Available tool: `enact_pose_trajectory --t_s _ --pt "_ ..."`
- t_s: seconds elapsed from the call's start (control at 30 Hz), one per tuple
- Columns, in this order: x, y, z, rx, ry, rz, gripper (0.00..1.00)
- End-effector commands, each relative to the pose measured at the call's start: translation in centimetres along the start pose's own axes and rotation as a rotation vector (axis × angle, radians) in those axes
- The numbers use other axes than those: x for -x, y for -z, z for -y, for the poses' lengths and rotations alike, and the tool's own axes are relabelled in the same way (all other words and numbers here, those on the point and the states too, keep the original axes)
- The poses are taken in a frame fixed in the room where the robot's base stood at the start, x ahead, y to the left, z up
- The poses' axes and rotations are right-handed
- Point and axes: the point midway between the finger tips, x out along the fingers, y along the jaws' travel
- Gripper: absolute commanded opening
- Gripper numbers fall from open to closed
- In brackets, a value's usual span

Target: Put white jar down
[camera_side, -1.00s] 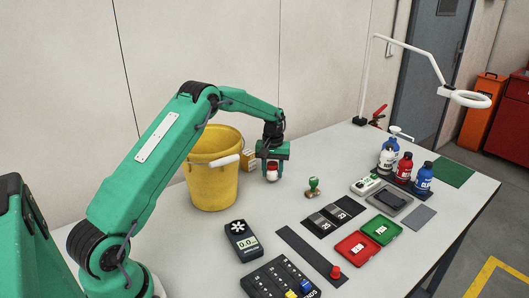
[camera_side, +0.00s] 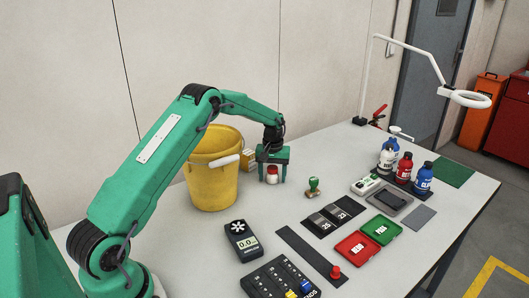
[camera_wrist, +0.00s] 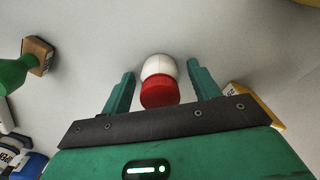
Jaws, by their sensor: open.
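The white jar (camera_side: 271,178) with a red lid stands on the table to the right of the yellow bucket. In the wrist view the jar (camera_wrist: 159,67) lies between the two fingers, with its red lid (camera_wrist: 160,93) nearest the palm. My gripper (camera_side: 272,173) is open around the jar. In the wrist view a gap shows between the jar and each finger of my gripper (camera_wrist: 159,84). The jar's base is partly hard to make out in the side view.
The yellow bucket (camera_side: 212,182) stands close on the left, with a yellow box (camera_side: 248,159) behind. A green-handled stamp (camera_side: 313,186) stands to the right. Several bottles (camera_side: 404,169), a red tray (camera_side: 357,246) and a green tray (camera_side: 380,229) are farther right.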

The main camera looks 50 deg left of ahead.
Motion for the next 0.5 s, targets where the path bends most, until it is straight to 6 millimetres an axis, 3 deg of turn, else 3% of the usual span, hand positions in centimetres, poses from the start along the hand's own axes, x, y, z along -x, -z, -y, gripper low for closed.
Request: enact_pose_trajectory --t_s 0.27,0.5 --pt "1.2 0.1 0.0 0.0 -0.001 -0.002 0.61" --pt "4.3 0.1 -0.1 0.0 -0.001 -0.003 0.61"
